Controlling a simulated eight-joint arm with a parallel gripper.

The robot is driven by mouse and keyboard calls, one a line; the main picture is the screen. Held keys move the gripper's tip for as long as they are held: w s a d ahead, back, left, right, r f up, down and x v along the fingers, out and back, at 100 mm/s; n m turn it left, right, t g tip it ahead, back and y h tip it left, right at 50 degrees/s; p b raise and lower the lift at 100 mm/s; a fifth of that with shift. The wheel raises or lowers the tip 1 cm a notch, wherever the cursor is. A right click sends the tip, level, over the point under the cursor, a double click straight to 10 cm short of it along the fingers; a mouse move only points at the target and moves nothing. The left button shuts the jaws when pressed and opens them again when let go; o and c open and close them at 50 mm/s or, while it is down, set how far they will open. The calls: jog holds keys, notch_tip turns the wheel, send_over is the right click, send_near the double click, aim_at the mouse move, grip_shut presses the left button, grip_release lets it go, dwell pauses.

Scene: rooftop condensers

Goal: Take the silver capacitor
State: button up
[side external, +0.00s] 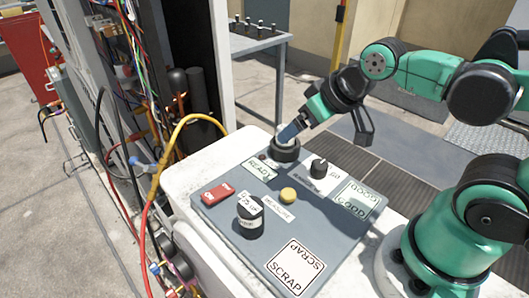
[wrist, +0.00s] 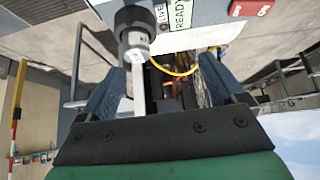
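The silver capacitor (wrist: 136,42) is a short, pale cylinder with a marking on it, standing in a black ring-shaped socket (wrist: 131,17) on the grey panel. In the side external view the socket (side external: 285,150) sits at the panel's back edge beside the READY label, and the capacitor is mostly hidden by a blue finger. My gripper (wrist: 163,72) has its two blue fingers wide apart with a gap between them. The capacitor appears toward the left finger in the wrist view. In the side external view my gripper (side external: 291,131) is just above the socket, tilted.
The grey panel (side external: 225,215) carries a red switch (side external: 218,193), a yellow button (side external: 288,195), a black knob (side external: 319,167) and a labelled black cylinder (side external: 249,218). GOOD (side external: 355,200) and SCRAP (side external: 295,267) areas are marked. An open wired cabinet (side external: 222,60) stands close behind.

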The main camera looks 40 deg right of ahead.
jog(key=n+g, duration=0.2)
jog(key=g, duration=0.4)
send_over(289, 145)
jog(key=w, duration=0.1)
jog(key=shift+d+f, duration=0.2)
jog(key=shift+w+d+f+g, duration=0.25)
jog(key=shift+w+f+g, duration=0.1)
jog(key=shift+g, duration=0.25)
jog(key=shift+f, duration=2.8)
grip_shut()
